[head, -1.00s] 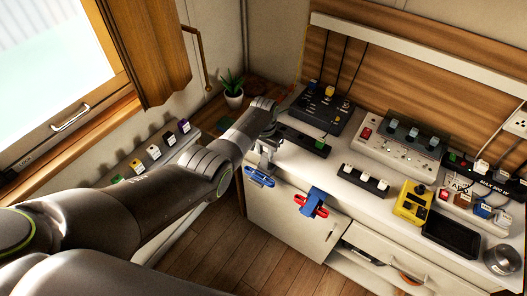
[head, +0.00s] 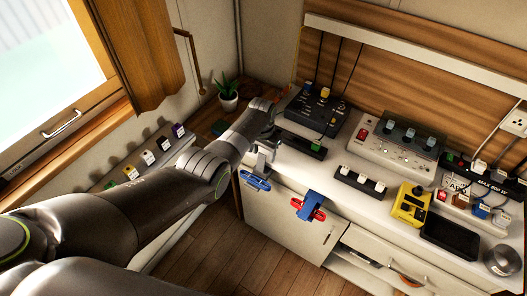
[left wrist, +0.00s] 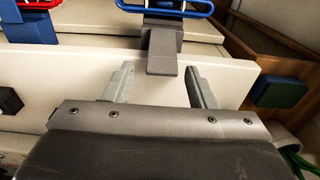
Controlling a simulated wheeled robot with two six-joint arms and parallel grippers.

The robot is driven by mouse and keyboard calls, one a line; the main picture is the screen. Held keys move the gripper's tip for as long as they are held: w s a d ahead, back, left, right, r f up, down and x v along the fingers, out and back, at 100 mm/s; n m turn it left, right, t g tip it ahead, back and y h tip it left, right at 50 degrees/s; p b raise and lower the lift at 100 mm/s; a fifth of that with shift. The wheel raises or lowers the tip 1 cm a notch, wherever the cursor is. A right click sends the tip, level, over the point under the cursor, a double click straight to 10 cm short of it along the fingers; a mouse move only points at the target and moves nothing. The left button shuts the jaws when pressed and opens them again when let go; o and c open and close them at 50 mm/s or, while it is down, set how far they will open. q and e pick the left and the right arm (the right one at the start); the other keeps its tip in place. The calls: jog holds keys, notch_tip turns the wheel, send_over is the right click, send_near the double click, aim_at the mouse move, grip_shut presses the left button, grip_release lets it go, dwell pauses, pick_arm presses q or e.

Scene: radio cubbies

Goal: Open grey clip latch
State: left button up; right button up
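The grey clip latch (left wrist: 165,45) with its blue loop handle (left wrist: 165,8) sits at the top middle of the left wrist view. In the head view its blue handle (head: 256,181) hangs at the front edge of the white counter, left of the blue clip with the red handle (head: 309,206). My left gripper (left wrist: 160,74) is open, its two fingers apart and pointing toward the grey clip's lower end, with nothing held between them. In the head view my left wrist partly hides the gripper near the latch. My right gripper is not seen.
A potted plant (head: 228,94) stands behind my left arm. The wooden floor (head: 205,245) before the cabinet is clear.

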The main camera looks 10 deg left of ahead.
aim_at(262, 157)
pick_arm(q)
jog(key=shift+s+a+r, duration=0.1)
jog(key=shift+s, duration=0.05)
jog(key=shift+r, duration=0.55)
notch_tip(262, 157, up, 5)
jog(key=shift+s+f+p, duration=0.1)
jog(key=shift+p, duration=0.75)
notch_tip(262, 157, up, 11)
jog(key=shift+s+r+b, duration=0.2)
jog(key=shift+s+b, duration=0.05)
jog(key=shift+b, duration=0.2)
jog(key=shift+a, duration=0.1)
